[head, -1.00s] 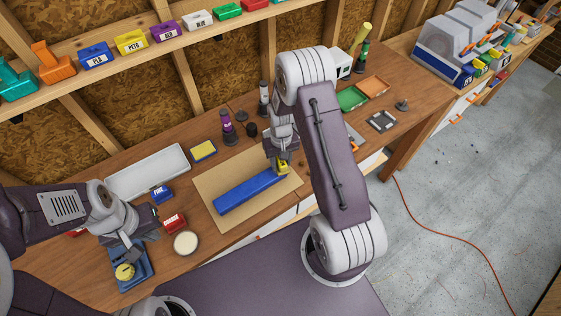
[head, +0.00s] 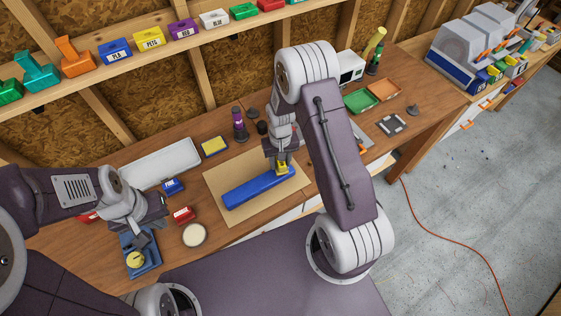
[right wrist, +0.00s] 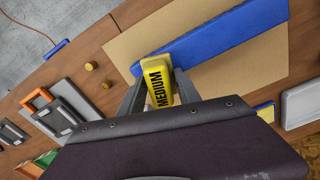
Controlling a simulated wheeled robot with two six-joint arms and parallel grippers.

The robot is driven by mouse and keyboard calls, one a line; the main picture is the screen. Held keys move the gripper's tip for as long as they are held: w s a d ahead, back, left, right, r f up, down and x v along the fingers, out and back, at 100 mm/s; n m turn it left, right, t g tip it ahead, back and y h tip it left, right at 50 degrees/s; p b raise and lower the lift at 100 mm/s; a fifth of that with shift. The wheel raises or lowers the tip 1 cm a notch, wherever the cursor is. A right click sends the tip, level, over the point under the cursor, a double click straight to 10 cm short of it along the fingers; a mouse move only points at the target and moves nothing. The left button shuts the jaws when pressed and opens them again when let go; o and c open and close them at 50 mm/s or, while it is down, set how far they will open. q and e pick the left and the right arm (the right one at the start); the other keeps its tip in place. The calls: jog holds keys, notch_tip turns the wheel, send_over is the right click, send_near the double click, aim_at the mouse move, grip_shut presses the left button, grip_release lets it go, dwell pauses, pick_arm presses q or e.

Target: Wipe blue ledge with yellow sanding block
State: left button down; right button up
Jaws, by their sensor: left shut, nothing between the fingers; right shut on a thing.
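The blue ledge (head: 247,190) is a long bar lying on a tan board (head: 222,179); it crosses the top of the right wrist view (right wrist: 235,32). My right gripper (head: 282,166) is shut on the yellow sanding block (right wrist: 157,80), marked MEDIUM. The block (head: 284,171) is at the ledge's right end in the head view, overlapping its face; whether it presses on it is hard to tell. My left gripper (head: 141,243) is shut and empty, above a blue tray at the left.
The blue tray (head: 150,262) holds a round yellow thing (head: 135,259). Around the board are a red box (head: 183,215), a round pale-topped container (head: 194,235), a yellow-and-blue block (head: 214,146), a purple bottle (head: 239,124) and a white tray (head: 160,163). A shelf of labelled boxes runs above.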

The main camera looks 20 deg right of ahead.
jog(key=shift+r+p, duration=1)
jog(key=shift+r, duration=0.75)
jog(key=shift+r, duration=0.1)
notch_tip(320, 180, up, 3)
jog(key=p, duration=0.2)
jog(key=shift+p, duration=0.35)
jog(key=shift+w, duration=0.1)
